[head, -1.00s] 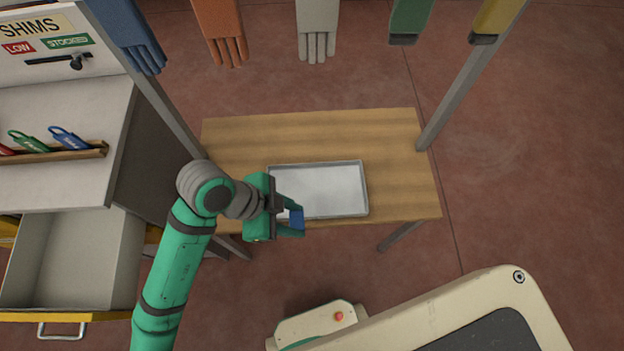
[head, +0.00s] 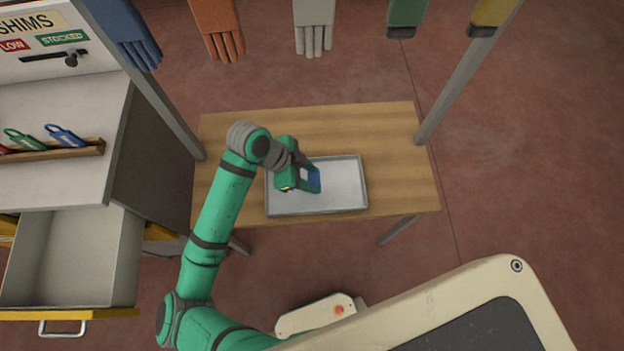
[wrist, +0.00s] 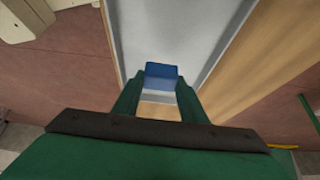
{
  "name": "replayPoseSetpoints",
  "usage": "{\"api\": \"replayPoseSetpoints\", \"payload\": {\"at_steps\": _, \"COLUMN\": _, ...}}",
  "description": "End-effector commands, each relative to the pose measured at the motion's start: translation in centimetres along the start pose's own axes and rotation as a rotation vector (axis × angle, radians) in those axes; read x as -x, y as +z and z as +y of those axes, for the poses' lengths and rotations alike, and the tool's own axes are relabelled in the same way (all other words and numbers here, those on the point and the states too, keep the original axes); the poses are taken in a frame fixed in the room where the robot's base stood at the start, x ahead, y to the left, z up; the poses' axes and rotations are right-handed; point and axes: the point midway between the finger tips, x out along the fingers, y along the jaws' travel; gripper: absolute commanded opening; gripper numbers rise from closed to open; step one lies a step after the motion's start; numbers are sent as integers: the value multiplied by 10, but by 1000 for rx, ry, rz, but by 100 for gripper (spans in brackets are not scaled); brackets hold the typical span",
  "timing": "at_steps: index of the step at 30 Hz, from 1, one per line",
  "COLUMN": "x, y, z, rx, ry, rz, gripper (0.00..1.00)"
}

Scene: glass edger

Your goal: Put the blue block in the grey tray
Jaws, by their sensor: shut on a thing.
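The blue block (head: 314,178) is between the fingers of my gripper (head: 311,179), which is shut on it.
The tray lies on a wooden table (head: 400,140) with bare wood around it. At left is a cabinet with an open drawer (head: 75,260) and a rack of coloured tags (head: 62,137).

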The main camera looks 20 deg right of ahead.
Motion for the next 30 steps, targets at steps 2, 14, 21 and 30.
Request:
{"api": "replayPoseSetpoints", "payload": {"at_steps": 2, "x": -5, "y": 1, "z": -4, "rx": 2, "ry": 1, "rz": 0, "gripper": 17}}
{"api": "replayPoseSetpoints", "payload": {"at_steps": 14, "x": -35, "y": 18, "z": -6, "rx": 3, "ry": 0, "rz": 0, "gripper": 17}}
{"api": "replayPoseSetpoints", "payload": {"at_steps": 21, "x": -36, "y": 18, "z": -6, "rx": 2, "ry": 1, "rz": 0, "gripper": 50}}
{"api": "replayPoseSetpoints", "payload": {"at_steps": 30, "x": -35, "y": 18, "z": -6, "rx": 2, "ry": 1, "rz": 0, "gripper": 57}}
